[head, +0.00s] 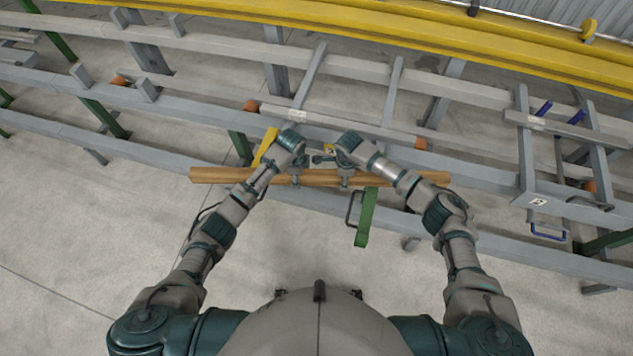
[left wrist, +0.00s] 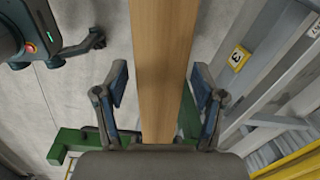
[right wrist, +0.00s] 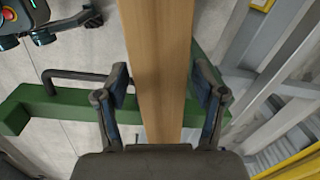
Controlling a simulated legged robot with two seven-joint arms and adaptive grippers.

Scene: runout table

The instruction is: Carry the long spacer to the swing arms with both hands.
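The long spacer (head: 225,175) is a brown wooden beam lying crosswise in front of me, along the near rail. It also runs between the fingers in the left wrist view (left wrist: 162,50) and the right wrist view (right wrist: 158,50). My left gripper (head: 295,176) and my right gripper (head: 345,178) are close together near its middle. In each wrist view the fingers stand on both sides of the beam with narrow gaps. A green arm with a dark handle (head: 366,215) passes beneath the beam near my right gripper; whether it is a swing arm I cannot tell.
The grey runout table frame (head: 200,100) crosses the view behind the beam, with orange rollers (head: 251,106) and a yellow rail (head: 450,50) farther back. A grey frame with blue handles (head: 540,150) stands at the right. The floor in front is clear.

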